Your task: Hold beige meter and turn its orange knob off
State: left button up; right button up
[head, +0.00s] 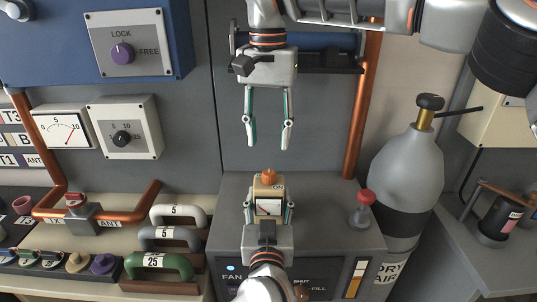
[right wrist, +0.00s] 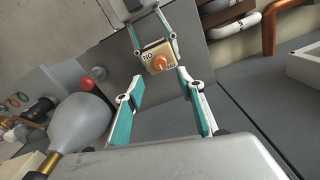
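The beige meter (head: 259,190) is a small box with a white dial face. It is held upright over the grey console in the head view. Its orange knob (head: 269,176) is on top; the knob (right wrist: 160,63) also shows in the right wrist view beside "NO" lettering. My left gripper (head: 268,207) is shut on the meter, with a finger on each side. My right gripper (head: 268,146) is open and empty, pointing down above the knob, with a gap between them. In the right wrist view its teal fingers (right wrist: 160,76) stand apart with the meter beyond them.
A red-topped knob (head: 365,197) stands on the console, right of the meter. A grey gas bottle (head: 405,170) and a copper pipe (head: 361,110) are further right. Coloured handles (head: 160,266) stand at the left.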

jog(key=shift+r, duration=1.55)
pick_arm(q)
jog(key=o, duration=1.5)
jog(key=s, duration=1.2)
jog(key=shift+s+a, duration=0.1)
pick_arm(e)
jog(key=shift+s, duration=0.1)
